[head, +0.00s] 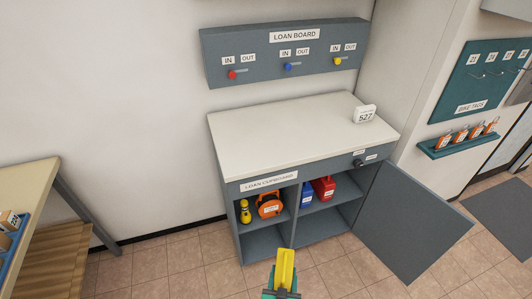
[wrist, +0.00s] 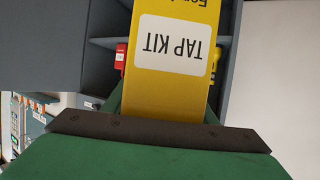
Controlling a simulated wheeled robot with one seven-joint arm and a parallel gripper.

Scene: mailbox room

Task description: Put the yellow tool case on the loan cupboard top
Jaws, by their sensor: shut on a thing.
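The yellow tool case (head: 286,268) is held in my gripper (head: 282,291), low in front of the loan cupboard. In the wrist view the yellow tool case (wrist: 172,88) fills the middle, with an upside-down label reading TAP KIT. My gripper (wrist: 165,118) is shut on it. The loan cupboard top (head: 290,133) is pale and mostly bare, behind and above the case. A small white sign (head: 364,114) reading 527 stands at its right end.
The cupboard door (head: 412,214) stands open to the right. Inside are an orange reel (head: 269,206), a yellow item (head: 245,211), a blue case (head: 307,195) and a red case (head: 324,187). The loan board (head: 285,52) hangs above. A table (head: 30,185) stands at left.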

